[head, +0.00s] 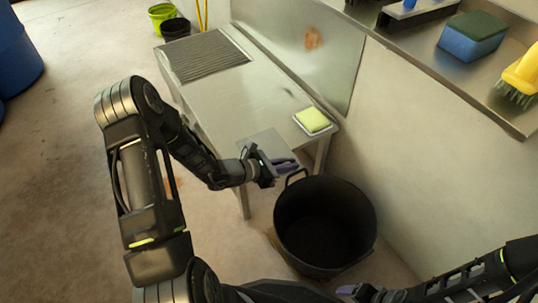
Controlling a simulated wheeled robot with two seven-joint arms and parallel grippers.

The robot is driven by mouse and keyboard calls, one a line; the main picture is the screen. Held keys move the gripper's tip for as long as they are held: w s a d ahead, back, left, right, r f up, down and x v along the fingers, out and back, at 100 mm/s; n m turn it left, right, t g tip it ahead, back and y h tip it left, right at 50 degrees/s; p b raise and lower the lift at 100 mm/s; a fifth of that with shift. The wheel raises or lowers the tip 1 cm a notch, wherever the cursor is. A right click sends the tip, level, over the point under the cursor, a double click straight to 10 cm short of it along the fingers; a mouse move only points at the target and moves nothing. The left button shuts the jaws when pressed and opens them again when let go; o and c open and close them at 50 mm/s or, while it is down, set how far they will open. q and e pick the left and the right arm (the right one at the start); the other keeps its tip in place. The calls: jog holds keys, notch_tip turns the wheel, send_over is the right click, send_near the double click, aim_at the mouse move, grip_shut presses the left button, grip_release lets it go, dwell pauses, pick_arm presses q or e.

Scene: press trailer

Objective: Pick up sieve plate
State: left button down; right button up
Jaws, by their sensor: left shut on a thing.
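My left gripper (286,164) is at the front right corner of the metal table, shut on a flat grey plate (262,141), which looks like the sieve plate. The plate lies partly behind the gripper, and its holes are too small to make out. It overlaps the table edge in the picture; I cannot tell whether it touches the table. My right gripper (352,291) shows only in part at the bottom edge, low in front of the black bucket. Whether its fingers are open cannot be seen.
A black bucket (287,225) stands on the floor right beside the metal table (215,90). A green-yellow sponge (312,119) lies on the table's right corner. A ribbed drain area (205,56) is at its far end. A shelf at upper right holds a blue-green sponge (472,38) and yellow brush (525,72).

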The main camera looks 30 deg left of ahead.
pick_arm(q)
jog(key=shift+w+r, duration=0.1)
jog(key=shift+r, duration=0.1)
notch_tip(320, 180, up, 10)
jog(key=p, duration=0.4)
jog(key=shift+f, duration=0.1)
dwell(1.7)
